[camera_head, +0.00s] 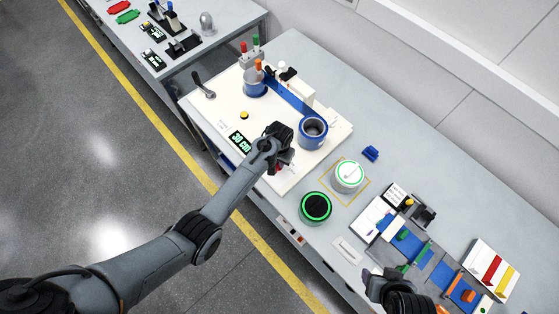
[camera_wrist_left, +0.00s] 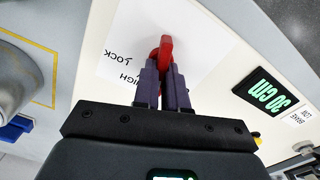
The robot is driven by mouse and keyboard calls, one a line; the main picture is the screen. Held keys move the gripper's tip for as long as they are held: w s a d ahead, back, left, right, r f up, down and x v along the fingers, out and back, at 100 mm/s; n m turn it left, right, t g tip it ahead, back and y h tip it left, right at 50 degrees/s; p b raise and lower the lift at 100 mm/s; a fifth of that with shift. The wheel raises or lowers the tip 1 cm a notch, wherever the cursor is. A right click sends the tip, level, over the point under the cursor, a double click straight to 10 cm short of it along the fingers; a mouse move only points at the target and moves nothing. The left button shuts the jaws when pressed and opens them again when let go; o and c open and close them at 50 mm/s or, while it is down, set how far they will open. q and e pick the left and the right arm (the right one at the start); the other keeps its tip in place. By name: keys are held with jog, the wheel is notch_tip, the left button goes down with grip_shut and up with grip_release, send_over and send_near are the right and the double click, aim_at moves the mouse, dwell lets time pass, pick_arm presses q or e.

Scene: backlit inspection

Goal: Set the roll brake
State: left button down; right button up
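The roll brake is a red lever (camera_wrist_left: 165,48) on a white panel, beside printed words including "LOCK" and "HIGH" in the left wrist view. My left gripper (camera_wrist_left: 163,72) has its two dark fingers close together on either side of the red lever and appears shut on it. In the head view my left gripper (camera_head: 283,165) is over the front edge of the white machine base (camera_head: 213,107), hiding most of the lever. A display (camera_head: 240,142) beside it reads 30 cm. My right gripper (camera_head: 374,278) is low at the right, its fingers unclear.
A blue roll (camera_head: 313,131) and a blue-grey roller (camera_head: 255,84) stand on the machine base. A white-topped round device (camera_head: 348,176) and a green-ringed dark button (camera_head: 315,207) are to the right.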

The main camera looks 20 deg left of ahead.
pick_arm(q)
jog(key=shift+r+m, duration=0.1)
jog(key=shift+m, duration=0.2)
jog(key=shift+r+m+p, duration=0.1)
jog(key=shift+m+p, duration=1.05)
jog(key=shift+m, duration=0.05)
jog(key=m+p, duration=0.1)
jog(key=m, duration=0.3)
jog(key=shift+d+m+p, duration=0.15)
jog(key=shift+m+p, duration=0.15)
jog(key=shift+p, duration=0.1)
jog(key=m, duration=0.4)
jog(key=shift+s+p, duration=0.15)
jog(key=shift+p, duration=0.2)
jog(key=shift+s+d+f+m, duration=0.1)
jog(key=shift+m, duration=1)
jog(key=shift+d+f+m, duration=0.1)
jog(key=shift+m, duration=1)
jog(key=c, duration=1.2)
grip_release()
